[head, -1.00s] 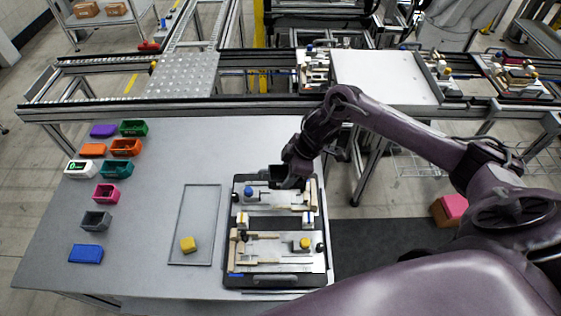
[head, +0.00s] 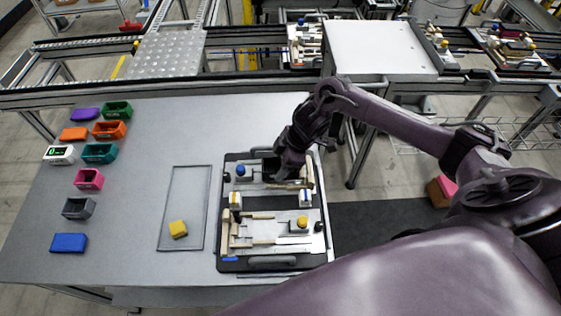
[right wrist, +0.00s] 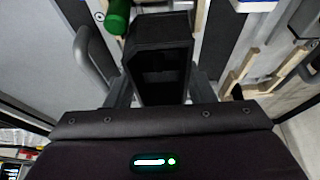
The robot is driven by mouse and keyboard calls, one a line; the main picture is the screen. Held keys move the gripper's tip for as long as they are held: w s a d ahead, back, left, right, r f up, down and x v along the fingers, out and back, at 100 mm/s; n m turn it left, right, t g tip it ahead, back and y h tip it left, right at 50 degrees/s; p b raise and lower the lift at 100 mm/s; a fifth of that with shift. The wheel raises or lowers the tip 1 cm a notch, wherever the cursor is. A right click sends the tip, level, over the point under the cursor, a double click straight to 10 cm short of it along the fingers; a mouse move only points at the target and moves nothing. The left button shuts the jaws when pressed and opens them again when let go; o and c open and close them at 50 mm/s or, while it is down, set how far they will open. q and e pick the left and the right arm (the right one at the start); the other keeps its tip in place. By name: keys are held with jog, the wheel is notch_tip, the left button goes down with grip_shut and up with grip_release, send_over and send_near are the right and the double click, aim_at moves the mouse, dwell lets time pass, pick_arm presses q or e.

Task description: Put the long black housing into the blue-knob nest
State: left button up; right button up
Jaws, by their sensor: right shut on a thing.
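My right gripper (head: 283,168) is over the upper part of the black pallet (head: 228,262), at the nest with the blue knob (head: 241,170). In the right wrist view it is shut on the long black housing (right wrist: 160,62), which extends ahead between the fingers. In the head view the housing is mostly hidden behind the dark gripper, and I cannot tell whether it touches the nest. The blue knob is left of the gripper. The lower nest has a yellow knob (head: 302,222). My left gripper is not in view.
Several coloured bins and lids, including a pink bin (head: 88,179) and a blue lid (head: 69,243), stand at the table's left. In the wrist view, a green cylinder (right wrist: 117,17) is beside the housing.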

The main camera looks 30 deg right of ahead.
jog(key=shift+f, duration=0.1)
dwell(0.4)
jog(key=shift+f+b, duration=0.55)
jog(key=shift+f, duration=0.25)
jog(key=o, duration=1.1)
jog(key=b+v, duration=0.1)
jog(key=v, duration=0.5)
jog(key=shift+d+r, duration=0.15)
jog(key=shift+r, duration=0.15)
jog(key=shift+s+d+r+b, duration=0.15)
jog(key=shift+r+b, duration=0.15)
jog(key=shift+r, duration=0.3)
